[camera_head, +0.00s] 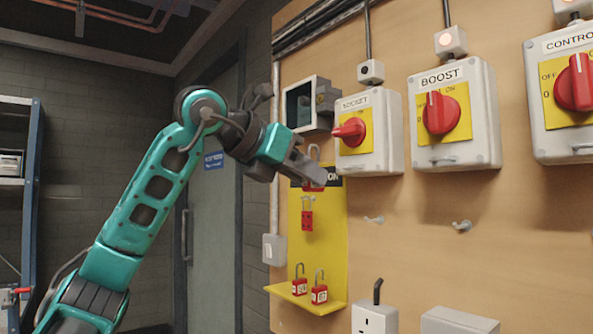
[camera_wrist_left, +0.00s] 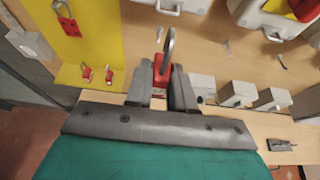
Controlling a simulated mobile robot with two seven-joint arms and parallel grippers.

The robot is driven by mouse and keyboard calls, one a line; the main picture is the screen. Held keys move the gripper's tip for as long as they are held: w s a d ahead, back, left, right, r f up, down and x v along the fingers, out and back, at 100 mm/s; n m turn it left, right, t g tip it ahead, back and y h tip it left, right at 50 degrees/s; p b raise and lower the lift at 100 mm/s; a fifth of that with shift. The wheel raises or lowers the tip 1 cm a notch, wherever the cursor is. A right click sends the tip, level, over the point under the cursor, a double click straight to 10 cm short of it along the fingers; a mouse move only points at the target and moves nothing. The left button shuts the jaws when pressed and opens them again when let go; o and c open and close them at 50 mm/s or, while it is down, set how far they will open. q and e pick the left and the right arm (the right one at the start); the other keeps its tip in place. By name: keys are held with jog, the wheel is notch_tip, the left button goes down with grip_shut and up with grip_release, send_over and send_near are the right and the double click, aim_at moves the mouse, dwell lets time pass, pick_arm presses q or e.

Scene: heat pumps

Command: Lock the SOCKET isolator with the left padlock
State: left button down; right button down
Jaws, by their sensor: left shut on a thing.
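The SOCKET isolator (camera_head: 387,150) is a pale box with a yellow plate on the wooden board. Its red handle (camera_head: 350,130) points left. My left gripper (camera_head: 312,174) is shut on a red padlock (camera_wrist_left: 161,76), just below and left of that isolator. The padlock's shackle stands upward, and it also shows in the head view (camera_head: 314,151); its body is mostly hidden there by the fingers. In the wrist view the padlock sits between the fingertips, apart from the isolators' undersides. My right gripper is not in view.
A yellow lockout board (camera_head: 334,240) hangs behind the gripper with a red hasp (camera_head: 307,219) and two red padlocks (camera_head: 319,294) at its shelf. BOOST (camera_head: 483,115) and CONTROL (camera_head: 547,145) isolators are to the right. A grey box (camera_head: 320,103) is left of SOCKET.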

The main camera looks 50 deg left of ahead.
pick_arm(q)
jog(key=w, duration=0.3)
jog(key=shift+w+d+p, duration=0.15)
jog(key=shift+w+p, duration=0.05)
jog(key=shift+p, duration=0.1)
jog(key=shift+w+d+p, duration=0.1)
jog(key=shift+w+p, duration=0.35)
jog(key=shift+w, duration=0.55)
jog(key=shift+w+p, duration=0.25)
jog(key=shift+p, duration=0.2)
dwell(0.6)
jog(key=shift+w+d+p, duration=0.1)
jog(key=shift+w+p, duration=0.5)
jog(key=shift+w, duration=0.55)
dwell(1.5)
dwell(0.5)
jog(key=shift+f+b, duration=0.9)
jog(key=shift+f, duration=0.35)
dwell(0.8)
